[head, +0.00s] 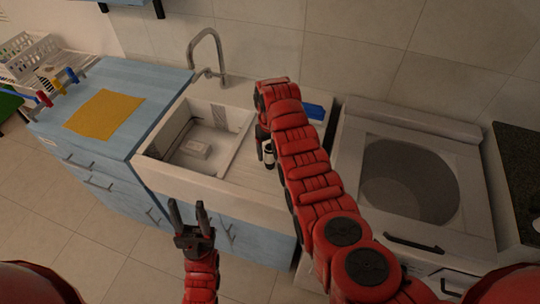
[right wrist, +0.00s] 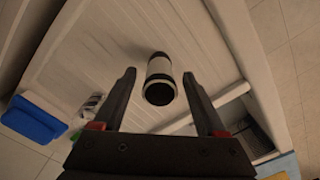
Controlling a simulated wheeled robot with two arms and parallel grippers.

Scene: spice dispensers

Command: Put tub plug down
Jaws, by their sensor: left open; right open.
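A small cylinder with a dark end and a pale band (right wrist: 160,80) stands on the white ribbed draining board (right wrist: 110,50) in the right wrist view. It also shows in the head view (head: 269,155), beside my right arm. I cannot tell whether it is the tub plug; no other plug is recognisable. My right gripper (right wrist: 159,74) is open, its fingertips on either side of the cylinder with visible gaps. In the head view my right arm hides most of that gripper. My left gripper (head: 187,205) is open and empty in front of the sink cabinet.
A blue object (right wrist: 33,119) lies beside the draining board. A blue cabinet with a yellow cloth (head: 105,114) stands left, a washer-like appliance (head: 365,135) right. The tap (head: 207,40) rises behind the sink.

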